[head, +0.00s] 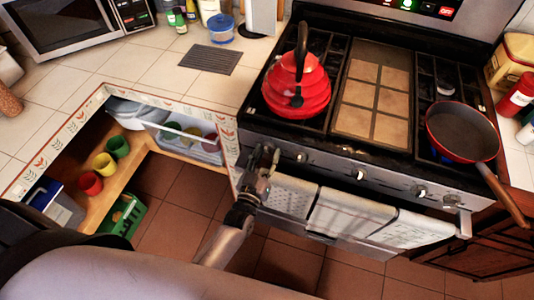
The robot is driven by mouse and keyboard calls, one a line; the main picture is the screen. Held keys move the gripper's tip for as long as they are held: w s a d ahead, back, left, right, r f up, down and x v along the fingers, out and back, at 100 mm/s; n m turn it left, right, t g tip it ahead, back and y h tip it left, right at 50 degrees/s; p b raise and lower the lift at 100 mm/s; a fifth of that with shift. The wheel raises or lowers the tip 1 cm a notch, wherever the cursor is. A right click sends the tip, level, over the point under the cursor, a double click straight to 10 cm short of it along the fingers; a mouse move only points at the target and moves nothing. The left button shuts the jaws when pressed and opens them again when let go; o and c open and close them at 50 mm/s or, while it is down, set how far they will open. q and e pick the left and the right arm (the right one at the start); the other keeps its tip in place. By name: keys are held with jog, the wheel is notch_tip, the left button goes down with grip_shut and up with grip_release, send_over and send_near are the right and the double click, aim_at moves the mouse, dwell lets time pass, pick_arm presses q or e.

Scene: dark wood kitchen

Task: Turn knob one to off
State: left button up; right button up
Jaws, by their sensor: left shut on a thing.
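The stove's front panel (330,166) has a row of knobs. Visible ones are a knob (301,157) near the left, one at the middle (359,174), and more to the right (421,190). My left gripper (263,158) is at the far left end of the panel, shut on what looks like the leftmost knob, which its fingers mostly hide. The knob's setting cannot be read. My right gripper is not in view.
A red kettle (296,88) stands on the left burners. A red pan (463,130) sits on the right burner, with blue flame below and its handle jutting past the front edge. Towels (345,213) hang on the oven handle. Open shelves with cups (104,163) are at left.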

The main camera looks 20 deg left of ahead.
pick_arm(q)
jog(key=shift+f+m, duration=0.15)
jog(key=shift+m, duration=1.35)
jog(key=o, duration=1.1)
jog(key=shift+s, duration=0.1)
jog(key=s, duration=1.2)
jog(key=shift+a, duration=0.25)
jog(key=shift+w, duration=0.1)
